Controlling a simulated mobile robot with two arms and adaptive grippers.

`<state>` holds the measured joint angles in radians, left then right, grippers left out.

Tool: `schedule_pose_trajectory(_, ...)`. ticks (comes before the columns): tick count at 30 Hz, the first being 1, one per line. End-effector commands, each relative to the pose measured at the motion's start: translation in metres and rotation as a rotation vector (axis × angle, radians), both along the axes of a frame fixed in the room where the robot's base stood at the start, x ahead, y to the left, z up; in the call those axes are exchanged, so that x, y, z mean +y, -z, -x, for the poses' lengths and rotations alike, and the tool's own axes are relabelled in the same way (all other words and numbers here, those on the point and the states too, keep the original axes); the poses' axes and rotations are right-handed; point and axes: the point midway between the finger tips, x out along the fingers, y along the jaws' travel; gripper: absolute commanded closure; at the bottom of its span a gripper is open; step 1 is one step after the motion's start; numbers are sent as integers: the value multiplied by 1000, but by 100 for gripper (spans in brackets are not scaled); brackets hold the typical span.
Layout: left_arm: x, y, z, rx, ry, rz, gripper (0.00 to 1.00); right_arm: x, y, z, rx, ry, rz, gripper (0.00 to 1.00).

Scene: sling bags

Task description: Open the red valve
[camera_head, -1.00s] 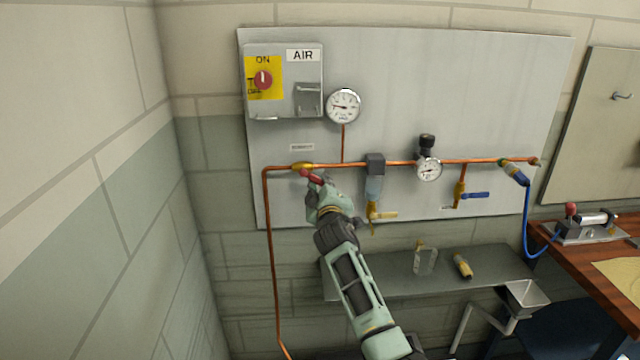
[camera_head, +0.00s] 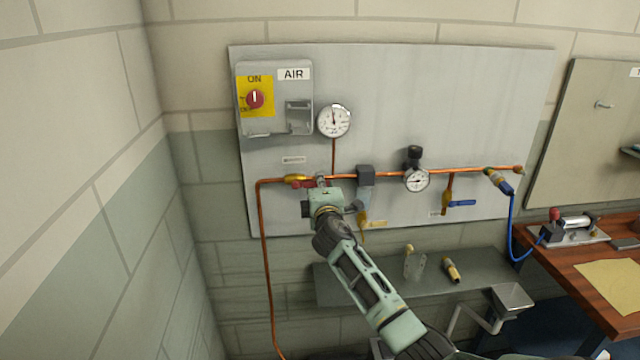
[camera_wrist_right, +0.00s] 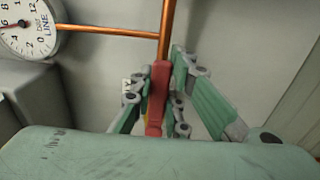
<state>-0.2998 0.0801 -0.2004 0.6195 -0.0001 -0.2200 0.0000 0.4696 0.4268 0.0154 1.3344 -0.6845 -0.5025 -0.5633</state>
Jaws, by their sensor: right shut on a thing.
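The red valve handle (camera_head: 303,184) sits on a yellow valve body (camera_head: 294,178) in the copper pipe (camera_head: 340,177), at the left of the grey wall panel. The handle lies nearly along the pipe. My right gripper (camera_head: 316,184) is at the handle. In the right wrist view my gripper (camera_wrist_right: 157,104) has a finger on each side of the red handle (camera_wrist_right: 158,84) and is shut on it; the handle lines up with the copper pipe there. The green palm hides the handle's near end. My left gripper is not in view.
A round gauge (camera_head: 334,120) above the pipe has its needle pointing up. A switch box (camera_head: 274,98) with a red knob hangs above left. A shelf (camera_head: 430,279) is below.

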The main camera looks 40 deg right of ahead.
Motion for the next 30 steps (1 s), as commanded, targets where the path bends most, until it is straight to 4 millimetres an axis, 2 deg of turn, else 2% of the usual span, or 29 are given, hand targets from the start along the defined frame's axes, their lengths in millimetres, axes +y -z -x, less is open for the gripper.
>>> schedule_pose_trajectory(13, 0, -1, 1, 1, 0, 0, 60, 0, 0, 0, 10, 0, 18, 100)
schedule_pose_trajectory(14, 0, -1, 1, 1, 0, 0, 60, 0, 0, 0, 10, 0, 18, 84)
schedule_pose_trajectory(20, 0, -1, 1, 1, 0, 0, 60, 0, -1, 0, 8, 0, 14, 66)
schedule_pose_trajectory(30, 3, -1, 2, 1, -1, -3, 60, 1, -1, 1, 5, -1, 11, 66)
